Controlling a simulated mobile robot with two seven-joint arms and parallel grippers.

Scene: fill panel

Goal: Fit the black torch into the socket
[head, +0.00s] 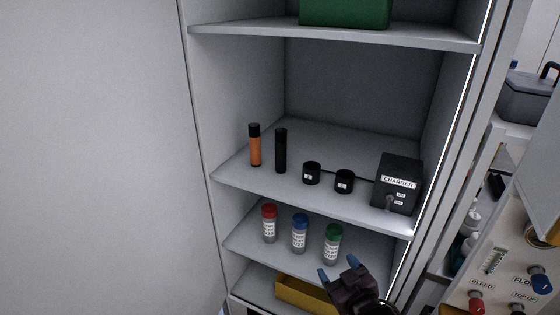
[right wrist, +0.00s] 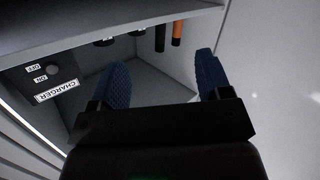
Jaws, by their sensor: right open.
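The black torch (head: 281,151) stands upright on the middle shelf of the cabinet, right of an orange torch with a black cap (head: 255,146). Two short black round sockets (head: 312,173) (head: 344,181) with small white labels stand to its right, joined by a dark cable to the charger box (head: 398,184). My right gripper (head: 338,267) is open and empty, in front of and below the middle shelf, apart from the torch. In the right wrist view its blue fingers (right wrist: 162,64) are spread, with the black torch (right wrist: 160,38) beyond. My left gripper is out of view.
Red, blue and green capped bottles (head: 269,224) (head: 300,234) (head: 333,244) stand on the shelf below. A yellow bin (head: 300,294) lies lower, a green box (head: 345,12) above. A panel with knobs (head: 505,270) is at the right. The middle shelf's back is clear.

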